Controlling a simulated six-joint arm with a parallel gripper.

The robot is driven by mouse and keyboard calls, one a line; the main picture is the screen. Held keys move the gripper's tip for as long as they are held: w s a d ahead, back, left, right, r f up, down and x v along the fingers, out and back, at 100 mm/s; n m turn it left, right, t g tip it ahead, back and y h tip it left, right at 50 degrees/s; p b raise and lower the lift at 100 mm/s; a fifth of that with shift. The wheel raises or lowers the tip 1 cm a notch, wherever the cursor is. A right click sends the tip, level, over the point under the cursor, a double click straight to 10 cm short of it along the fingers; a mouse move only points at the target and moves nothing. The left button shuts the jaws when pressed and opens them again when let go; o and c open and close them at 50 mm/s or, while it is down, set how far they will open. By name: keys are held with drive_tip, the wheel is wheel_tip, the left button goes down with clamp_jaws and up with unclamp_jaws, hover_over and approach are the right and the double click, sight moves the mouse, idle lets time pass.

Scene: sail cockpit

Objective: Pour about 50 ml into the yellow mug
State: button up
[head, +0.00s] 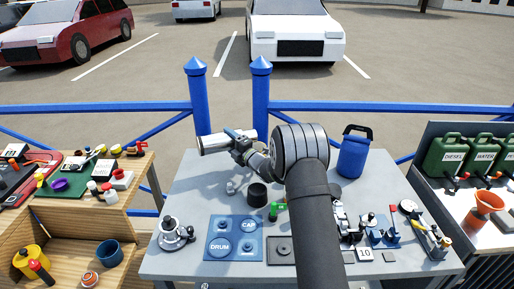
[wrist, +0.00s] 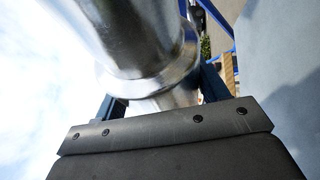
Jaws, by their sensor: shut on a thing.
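My gripper (head: 239,143) is shut on a shiny silver cylindrical vessel (head: 213,142), held above the back of the grey table. The vessel lies close to level, with one end toward the left. In the wrist view the bright metal vessel (wrist: 135,35) fills the space between my blue-edged jaws (wrist: 160,95), and its flared rim or collar shows there. Its contents and mouth cannot be made out. A yellow mug-like vessel (head: 28,256) stands in the wooden compartment at lower left, far from my gripper. A red-and-black object partly covers its front.
The grey table (head: 190,195) carries a winch (head: 172,236), a blue DRUM/CAP mat (head: 234,238), a black cup (head: 257,196) and a blue jug (head: 353,155). A blue pot (head: 109,252) stands near the yellow vessel. A blue railing (head: 100,108) runs behind.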

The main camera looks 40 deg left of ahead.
drive_tip(key=shift+r, duration=0.2)
drive_tip(key=shift+s, duration=0.25)
drive_tip(key=shift+s+a, duration=0.1)
drive_tip(key=shift+s, duration=0.05)
drive_tip(key=shift+r+m, duration=0.2)
drive_tip(key=shift+m, duration=0.2)
idle(1.7)
